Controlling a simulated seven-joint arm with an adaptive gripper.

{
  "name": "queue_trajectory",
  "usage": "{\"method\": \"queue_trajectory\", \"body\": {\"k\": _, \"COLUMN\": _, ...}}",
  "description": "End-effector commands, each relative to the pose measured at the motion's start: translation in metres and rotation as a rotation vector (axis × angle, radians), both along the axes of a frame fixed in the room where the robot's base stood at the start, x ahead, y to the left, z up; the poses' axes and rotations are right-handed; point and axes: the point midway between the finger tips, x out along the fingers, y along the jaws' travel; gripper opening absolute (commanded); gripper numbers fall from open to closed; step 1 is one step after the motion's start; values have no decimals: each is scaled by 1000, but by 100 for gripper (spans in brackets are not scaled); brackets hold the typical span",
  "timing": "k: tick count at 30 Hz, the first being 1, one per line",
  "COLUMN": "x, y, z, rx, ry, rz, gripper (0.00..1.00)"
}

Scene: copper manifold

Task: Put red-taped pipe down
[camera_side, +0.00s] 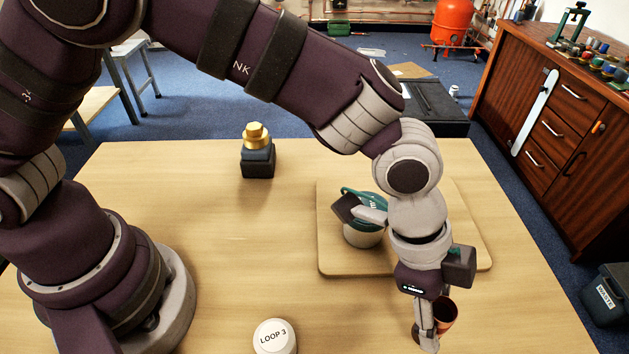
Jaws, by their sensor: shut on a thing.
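A short copper pipe (449,311) with a dark open end facing up shows at the lower right of the picture. My gripper (432,328) points down and is shut on it. The fingers hide part of the pipe, and I cannot make out red tape on it. The pipe is near the front right part of the wooden table (230,240), in front of the board. I cannot tell whether its lower end touches the table.
A pale board (335,262) carries a white and green container (362,232), partly hidden by my arm. A brass fitting on a dark block (257,150) stands at the back left. A white "LOOP 3" cylinder (274,338) stands at the front. The table between them is clear.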

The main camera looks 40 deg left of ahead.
Motion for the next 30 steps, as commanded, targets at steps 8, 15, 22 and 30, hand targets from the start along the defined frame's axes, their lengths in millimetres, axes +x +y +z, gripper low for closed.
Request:
{"method": "queue_trajectory", "body": {"k": 8, "x": -1, "y": 1, "z": -52, "rx": 4, "ry": 2, "rz": 1, "gripper": 0}}
{"method": "queue_trajectory", "body": {"k": 15, "x": 0, "y": 0, "z": -58, "rx": 0, "ry": -1, "rz": 1, "gripper": 0}}
{"method": "queue_trajectory", "body": {"k": 22, "x": 0, "y": 0, "z": -61, "rx": -1, "ry": -1, "rz": 1, "gripper": 35}}
{"method": "queue_trajectory", "body": {"k": 30, "x": 0, "y": 0, "z": -60, "rx": -1, "ry": -1, "rz": 1, "gripper": 55}}
